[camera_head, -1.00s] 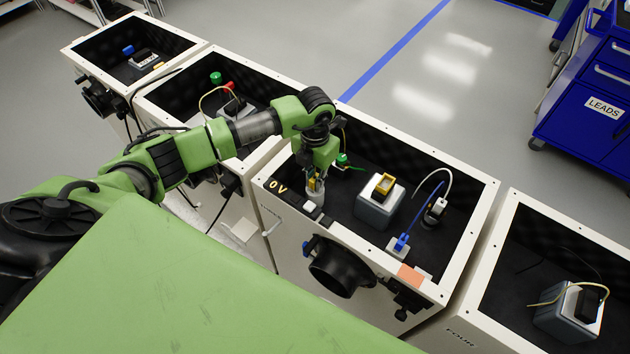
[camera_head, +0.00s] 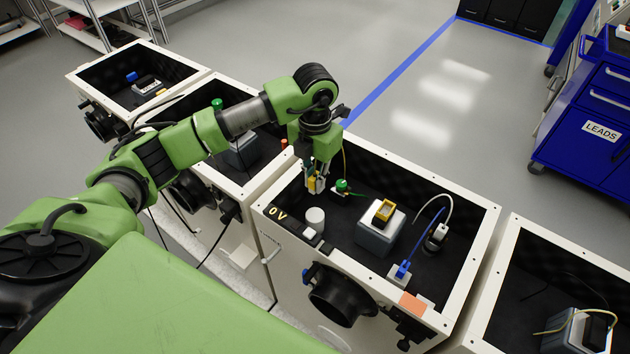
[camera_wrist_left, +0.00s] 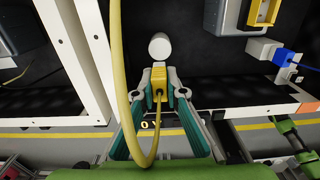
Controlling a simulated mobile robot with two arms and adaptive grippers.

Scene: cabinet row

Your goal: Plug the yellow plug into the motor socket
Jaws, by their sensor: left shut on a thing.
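My left gripper (camera_head: 314,187) is shut on the yellow plug (camera_head: 311,184), above the open cabinet marked 0 V. In the left wrist view the plug (camera_wrist_left: 159,76) sits between the fingertips (camera_wrist_left: 160,84), with its yellow cord (camera_wrist_left: 118,60) looping toward the camera. A white cylinder (camera_head: 315,221) stands apart from the plug, nearer the cabinet's front wall. My right gripper is in neither view.
A green plug (camera_head: 342,186) stands near the gripper. A blue plug (camera_head: 402,270) and a white plug (camera_head: 438,232) stand right of the grey block. The cabinet's white rim (camera_head: 470,238) surrounds them. Other open cabinets flank it.

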